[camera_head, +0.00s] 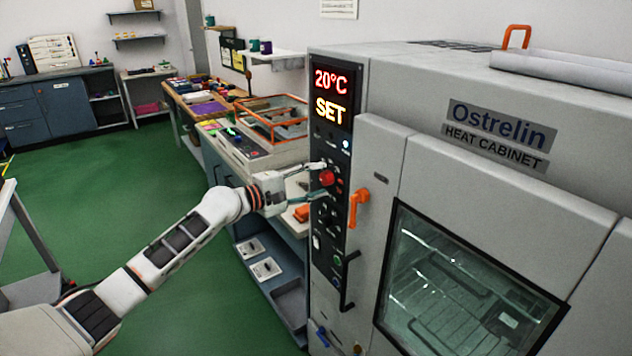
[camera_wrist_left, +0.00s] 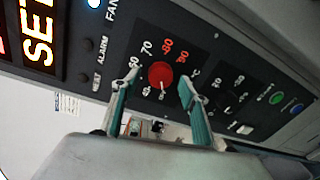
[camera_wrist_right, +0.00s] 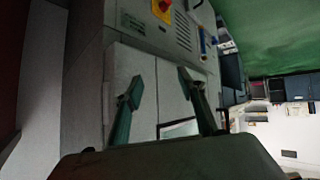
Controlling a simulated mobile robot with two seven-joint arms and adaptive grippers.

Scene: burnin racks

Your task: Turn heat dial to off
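The red heat dial (camera_head: 327,178) sits on the dark control panel of the heat cabinet, below a display reading 20°C and SET. In the left wrist view the dial (camera_wrist_left: 161,75) is ringed by printed numbers, and its off mark cannot be read clearly. My left gripper (camera_head: 312,180) is at the panel with its fingers apart. In the left wrist view its fingertips (camera_wrist_left: 156,84) stand on either side of the dial with gaps between, so it is open. My right gripper (camera_wrist_right: 158,82) is open and empty, facing a grey cabinet surface; it is not in the head view.
An orange handle (camera_head: 358,205) sticks out from the cabinet door right of the panel. A black handle (camera_head: 346,280) is lower down. A cluttered workbench (camera_head: 262,160) stands behind my left gripper. Green floor (camera_head: 150,190) is open at the left.

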